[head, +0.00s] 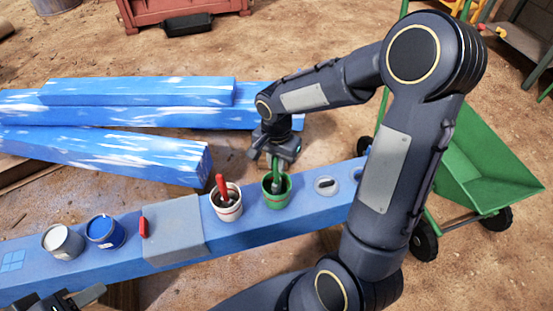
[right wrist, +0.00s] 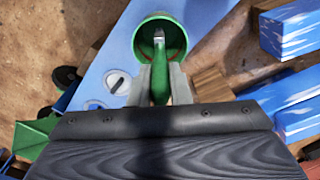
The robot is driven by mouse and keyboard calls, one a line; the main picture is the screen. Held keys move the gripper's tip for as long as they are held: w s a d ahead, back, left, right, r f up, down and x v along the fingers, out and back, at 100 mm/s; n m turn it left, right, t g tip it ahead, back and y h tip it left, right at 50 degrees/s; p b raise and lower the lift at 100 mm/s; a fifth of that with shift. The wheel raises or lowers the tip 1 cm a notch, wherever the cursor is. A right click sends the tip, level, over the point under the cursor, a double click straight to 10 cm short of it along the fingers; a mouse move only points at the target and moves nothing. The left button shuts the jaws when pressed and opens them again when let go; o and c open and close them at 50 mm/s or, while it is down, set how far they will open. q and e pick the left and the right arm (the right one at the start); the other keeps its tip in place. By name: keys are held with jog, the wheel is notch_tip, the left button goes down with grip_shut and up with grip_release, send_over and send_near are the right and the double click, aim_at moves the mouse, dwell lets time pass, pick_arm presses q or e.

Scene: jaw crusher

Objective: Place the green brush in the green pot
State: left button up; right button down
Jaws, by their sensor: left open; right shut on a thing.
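The green pot (head: 277,202) stands upright on the blue beam, and its open mouth (right wrist: 143,33) shows in the right wrist view. My right gripper (head: 275,152) is above the pot, shut on the handle of the green brush (right wrist: 160,80). The brush (head: 274,177) points down, with its lower end within the pot's mouth. My left gripper (head: 72,300) is open and empty at the lower left, partly cut off by the picture's edge.
On the blue beam (head: 330,208) stand a white pot (head: 227,212) with a red brush, a grey block (head: 173,230), a blue paint can (head: 105,232) and a pale can (head: 62,243). Blue-painted beams (head: 120,150) lie behind. A green cart (head: 485,165) stands at the right.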

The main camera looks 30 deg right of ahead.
jog(key=shift+f+b, duration=0.3)
jog(key=shift+f, duration=0.35)
jog(key=c, duration=1.3)
grip_release()
